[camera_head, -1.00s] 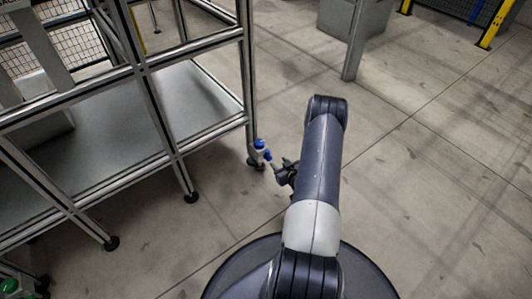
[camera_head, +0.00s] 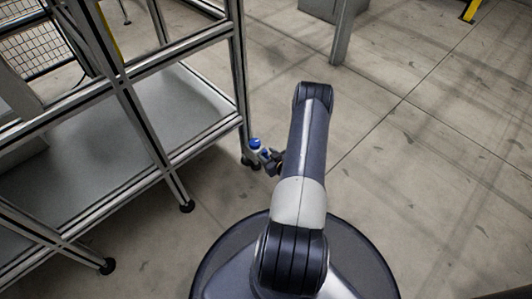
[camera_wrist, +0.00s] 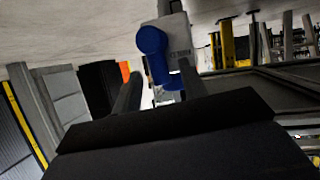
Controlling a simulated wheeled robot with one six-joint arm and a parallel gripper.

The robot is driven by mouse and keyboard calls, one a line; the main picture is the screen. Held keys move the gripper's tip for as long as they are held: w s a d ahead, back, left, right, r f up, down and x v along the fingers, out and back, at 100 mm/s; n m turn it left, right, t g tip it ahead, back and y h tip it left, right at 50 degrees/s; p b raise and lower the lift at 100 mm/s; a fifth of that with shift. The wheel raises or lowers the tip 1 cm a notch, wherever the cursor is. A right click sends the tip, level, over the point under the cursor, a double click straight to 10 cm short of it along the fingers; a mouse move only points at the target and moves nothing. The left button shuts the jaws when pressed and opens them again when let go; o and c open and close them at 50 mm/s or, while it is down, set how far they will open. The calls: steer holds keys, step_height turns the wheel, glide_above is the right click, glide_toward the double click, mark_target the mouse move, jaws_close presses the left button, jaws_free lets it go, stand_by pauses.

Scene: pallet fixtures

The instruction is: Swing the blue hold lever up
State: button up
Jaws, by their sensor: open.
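The blue hold lever (camera_wrist: 157,57) is in the upper middle of the wrist view. Its round hub sits against a light grey block (camera_wrist: 177,33), and its arm reaches down in the picture. My gripper (camera_wrist: 160,70) is open, with one dark finger on each side of the lever's arm. I cannot tell whether either finger touches it. In the head view, the lever's blue parts (camera_head: 264,153) show small beside the foot of a frame post, with my gripper (camera_head: 271,160) close against them on the right. My arm partly hides the gripper there.
An aluminium frame rack (camera_head: 150,150) with a grey lower shelf (camera_head: 185,110) fills the left of the head view. Its posts stand on dark feet (camera_head: 187,206). The floor (camera_head: 430,170) to the right is clear. A grey post (camera_head: 341,35) stands further back.

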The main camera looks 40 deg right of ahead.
steer(key=shift+c, duration=0.4)
jaws_close()
steer(key=shift+d, duration=0.1)
steer(key=shift+d+m, duration=0.1)
steer(key=shift+m, duration=0.2)
steer(key=shift+o, duration=0.4)
jaws_free()
steer(key=shift+r, duration=0.1)
